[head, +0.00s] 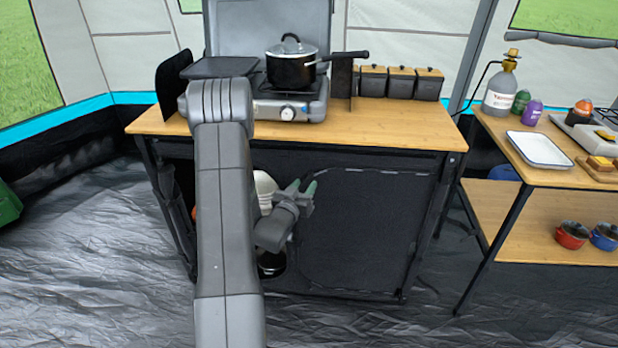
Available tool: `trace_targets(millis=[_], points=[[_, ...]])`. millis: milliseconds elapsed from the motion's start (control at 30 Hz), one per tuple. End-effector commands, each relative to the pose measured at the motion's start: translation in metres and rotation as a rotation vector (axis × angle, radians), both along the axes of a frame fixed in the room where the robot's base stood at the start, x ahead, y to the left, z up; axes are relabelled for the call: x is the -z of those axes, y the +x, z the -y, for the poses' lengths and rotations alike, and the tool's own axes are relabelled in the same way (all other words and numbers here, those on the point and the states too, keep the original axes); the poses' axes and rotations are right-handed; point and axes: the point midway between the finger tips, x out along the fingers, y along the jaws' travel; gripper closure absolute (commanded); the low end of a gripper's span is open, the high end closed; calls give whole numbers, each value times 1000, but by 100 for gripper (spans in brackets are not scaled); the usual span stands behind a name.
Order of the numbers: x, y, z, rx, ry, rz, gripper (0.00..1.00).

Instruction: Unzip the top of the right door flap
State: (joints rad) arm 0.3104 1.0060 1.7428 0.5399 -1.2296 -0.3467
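The right door flap (366,235) is a dark fabric panel on the front of the kitchen stand, and it hangs flat. A pale, broken seam line runs along its top edge, just under the wooden counter. I cannot make out a zip pull. My gripper (303,187) is in front of the stand, near the flap's upper left corner. Its two fingertips point up and appear apart, with nothing visible between them. I cannot tell whether they touch the fabric. My arm hides part of the stand's left side.
The compartment left of the flap is open, showing a white item (264,190) and a dark pot (271,262). A stove (290,107) with a black pot (291,70) stands on the counter (405,125). A side table (530,178) stands right. The floor in front is clear.

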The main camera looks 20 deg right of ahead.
Motion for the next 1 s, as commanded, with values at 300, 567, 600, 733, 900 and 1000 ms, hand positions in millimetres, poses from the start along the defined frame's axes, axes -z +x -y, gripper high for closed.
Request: trace_targets(millis=[300,567,600,733,900,1000], points=[[0,30,32,0,1,1,60],[0,33,35,-2,0,0,60],[0,33,35,-2,0,0,60],[0,33,35,-1,0,0,72],[0,33,35,-1,0,0,100],[0,33,35,-1,0,0,100]])
